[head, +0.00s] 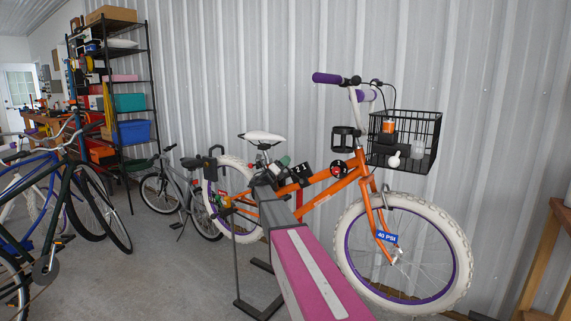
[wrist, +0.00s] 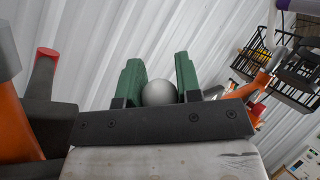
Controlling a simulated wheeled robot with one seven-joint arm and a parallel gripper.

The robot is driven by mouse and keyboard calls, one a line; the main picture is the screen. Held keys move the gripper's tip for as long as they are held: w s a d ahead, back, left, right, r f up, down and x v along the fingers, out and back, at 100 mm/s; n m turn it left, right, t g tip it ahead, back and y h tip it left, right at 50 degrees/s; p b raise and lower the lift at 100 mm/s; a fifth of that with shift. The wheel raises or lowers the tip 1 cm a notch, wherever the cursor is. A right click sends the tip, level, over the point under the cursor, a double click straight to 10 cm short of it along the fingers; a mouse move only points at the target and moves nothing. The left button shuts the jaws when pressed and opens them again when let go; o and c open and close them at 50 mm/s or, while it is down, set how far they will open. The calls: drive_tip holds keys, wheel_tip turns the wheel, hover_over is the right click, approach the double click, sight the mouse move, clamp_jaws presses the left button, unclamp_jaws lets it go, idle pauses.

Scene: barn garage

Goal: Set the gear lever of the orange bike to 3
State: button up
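The orange bike (head: 320,188) stands upright along the metal wall in the head view. My gripper (wrist: 160,85) has two green fingers in the wrist view, set apart on either side of a round grey knob (wrist: 159,93), which looks like the lever's. The knob nearly fills the gap; I cannot tell if both fingers press on it. In the head view my gripper (head: 286,162) is at the bike's top tube, just ahead of the white saddle (head: 263,137). A small black plate (head: 301,172) is beside it. The lever's number marks are not readable.
A wire basket (head: 404,139) with small items hangs at the handlebar, with a purple grip (head: 326,78) near it. A grey bike (head: 185,193) and a blue bike (head: 38,190) stand left. Shelves (head: 112,90) stand behind. A wooden stand (head: 545,255) is at right.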

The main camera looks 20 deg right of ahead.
drive_tip(key=o, duration=0.4)
drive_tip(key=shift+f, duration=0.1)
drive_tip(key=shift+a, duration=0.15)
drive_tip(key=v, duration=1)
drive_tip(key=shift+s+a+f, duration=0.1)
drive_tip(key=shift+a+f, duration=0.1)
drive_tip(key=shift+a, duration=0.05)
drive_tip(key=s+d+f+m+g+y, duration=0.25)
drive_tip(key=s+f+m+y, duration=0.45)
drive_tip(key=s+f, duration=0.4)
drive_tip(key=s+d+f+m+g+y, duration=0.1)
drive_tip(key=s+f+m+g+y, duration=0.3)
drive_tip(key=s+f+m, duration=0.7)
drive_tip(key=s+a+f+m+y, duration=0.3)
drive_tip(key=s+a+m, duration=0.1)
drive_tip(key=s, duration=0.1)
drive_tip(key=s+a+f+m+g+y, duration=0.1)
drive_tip(key=s+a+f+m+y, duration=0.2)
drive_tip(key=s, duration=0.3)
drive_tip(key=s+a+f+m+y, duration=0.4)
drive_tip(key=s+a+m+y, duration=0.1)
drive_tip(key=s+m, duration=0.1)
drive_tip(key=shift+s+g, duration=0.25)
drive_tip(key=shift+g, duration=0.1)
